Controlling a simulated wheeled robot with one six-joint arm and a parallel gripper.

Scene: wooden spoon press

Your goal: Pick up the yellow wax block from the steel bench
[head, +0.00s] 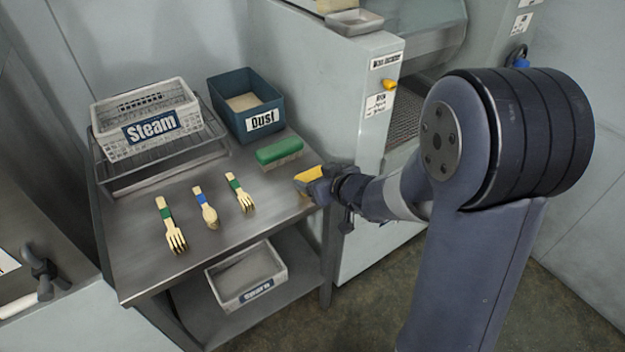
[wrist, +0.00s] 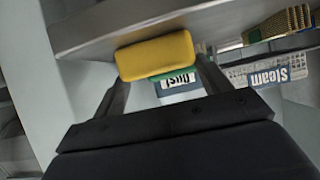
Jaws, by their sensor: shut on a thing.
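The yellow wax block (head: 309,173) is at the right edge of the steel bench (head: 150,265) in the head view. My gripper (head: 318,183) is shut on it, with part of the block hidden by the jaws. In the wrist view the yellow block (wrist: 156,56) sits between the two fingers of my gripper (wrist: 160,78). The bench (wrist: 90,25) shows close behind it. I cannot tell whether the block touches the bench top.
A blue Dust bin (head: 247,105) and a white Steam basket (head: 150,125) stand behind. Two wooden forks (head: 170,225) and a spoon (head: 206,210) lie in front. A machine (head: 350,100) stands close right.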

